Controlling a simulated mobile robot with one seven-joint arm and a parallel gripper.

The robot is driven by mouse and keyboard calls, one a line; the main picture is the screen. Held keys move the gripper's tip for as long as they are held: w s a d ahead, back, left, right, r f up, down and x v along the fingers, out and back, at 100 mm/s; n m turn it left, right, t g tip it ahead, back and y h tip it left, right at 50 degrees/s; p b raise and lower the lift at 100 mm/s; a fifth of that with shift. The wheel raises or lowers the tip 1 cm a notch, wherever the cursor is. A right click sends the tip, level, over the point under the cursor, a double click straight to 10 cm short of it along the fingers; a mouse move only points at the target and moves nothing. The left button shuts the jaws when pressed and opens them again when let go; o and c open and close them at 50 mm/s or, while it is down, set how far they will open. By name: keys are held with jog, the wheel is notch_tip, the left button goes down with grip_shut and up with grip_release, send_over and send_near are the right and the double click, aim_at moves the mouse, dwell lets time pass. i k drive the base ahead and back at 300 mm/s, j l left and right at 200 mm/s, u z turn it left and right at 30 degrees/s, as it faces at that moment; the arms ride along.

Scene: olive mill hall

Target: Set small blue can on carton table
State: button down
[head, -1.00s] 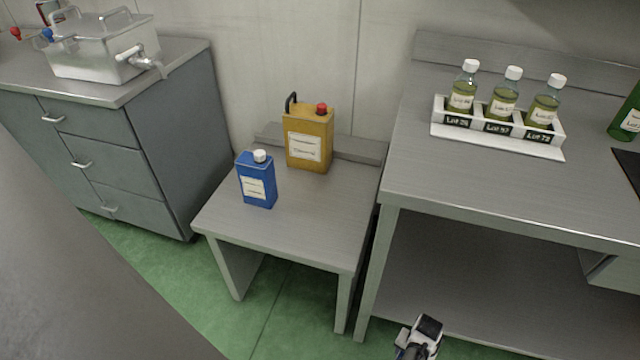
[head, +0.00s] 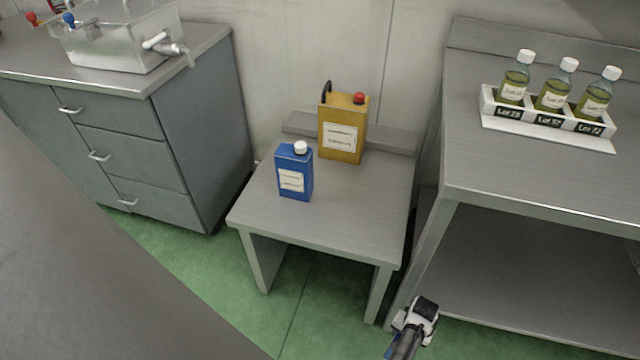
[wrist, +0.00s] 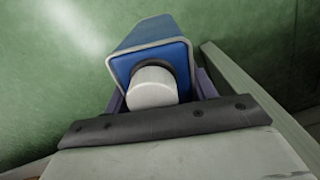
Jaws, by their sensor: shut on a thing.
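My gripper (wrist: 160,92) is shut on a blue can (wrist: 150,45) with a white cap, seen from its capped end in the wrist view. The can is held over green floor; its far end is hidden. In the head view my white and black wrist part (head: 420,314) shows low in the picture, in front of the right bench; the jaws and held can are not clear there. Another blue can (head: 294,172) with a white cap and label stands upright on a low grey table (head: 345,215). No table in view is marked as the carton table.
A yellow can (head: 342,128) with a red cap stands at the low table's back. The right bench (head: 500,180) holds a rack (head: 550,128) of three bottles. The low table's front right is bare.

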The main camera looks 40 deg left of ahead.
aim_at(352, 206)
jog(key=k+j, duration=0.1)
jog(key=j, duration=0.3)
jog(key=k+j, duration=0.1)
jog(key=j, duration=0.3)
jog(key=k+j, duration=0.1)
jog(key=j, duration=0.25)
jog(key=k+j, duration=0.1)
jog(key=j, duration=0.3)
